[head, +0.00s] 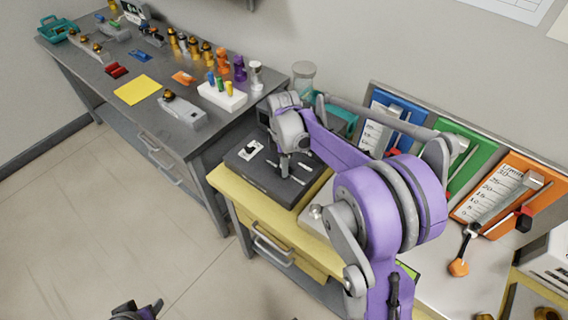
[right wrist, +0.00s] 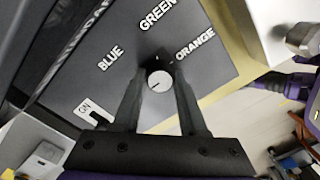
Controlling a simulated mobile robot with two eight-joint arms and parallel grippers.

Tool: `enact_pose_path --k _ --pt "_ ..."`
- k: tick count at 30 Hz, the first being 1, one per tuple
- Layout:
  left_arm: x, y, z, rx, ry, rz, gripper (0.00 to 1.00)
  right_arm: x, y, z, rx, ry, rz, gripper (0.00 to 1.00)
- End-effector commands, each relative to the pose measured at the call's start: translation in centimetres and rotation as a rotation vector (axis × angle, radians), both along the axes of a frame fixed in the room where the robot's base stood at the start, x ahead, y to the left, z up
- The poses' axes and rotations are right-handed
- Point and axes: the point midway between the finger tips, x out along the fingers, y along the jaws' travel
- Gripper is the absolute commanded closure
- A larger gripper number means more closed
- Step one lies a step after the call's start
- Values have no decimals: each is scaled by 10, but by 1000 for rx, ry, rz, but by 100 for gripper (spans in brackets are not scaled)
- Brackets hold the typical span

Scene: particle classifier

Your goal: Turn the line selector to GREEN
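The line selector panel (head: 262,174) is a dark grey box on the yellow bench, with its labels GREEN, BLUE and ORANGE legible in the right wrist view (right wrist: 110,88). Its round selector knob (right wrist: 159,80) has a white cap with a small dark mark towards the lower left. My right gripper (head: 284,170) is down over the panel. In the right wrist view its two dark fingers (right wrist: 159,72) stand on either side of the knob; whether they touch it is unclear. The head view hides the knob behind the gripper. My left gripper (head: 138,311) shows only partly at the bottom edge.
A white ON switch (right wrist: 91,110) sits on the panel, left of the knob. Blue, green and orange boards (head: 500,190) stand along the wall at right. The grey bench (head: 85,62) at left holds many small parts. The floor in front is clear.

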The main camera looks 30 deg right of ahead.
Motion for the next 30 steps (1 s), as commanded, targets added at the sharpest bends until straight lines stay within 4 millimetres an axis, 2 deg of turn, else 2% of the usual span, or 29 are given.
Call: enact_pose_path --k 1,5,17,23,30 --pt "0 0 0 0 0 0 50 0 0 0 0 0 0 79" --pt "0 0 0 0 0 0 50 0 0 0 0 0 0 100" --pt "0 0 -2 0 1 0 50 0 0 0 0 0 -51 100" --pt "-1 0 -5 0 3 0 50 0 0 0 0 0 -168 100" --pt "-3 0 -10 0 5 0 50 0 0 0 0 0 -384 100"
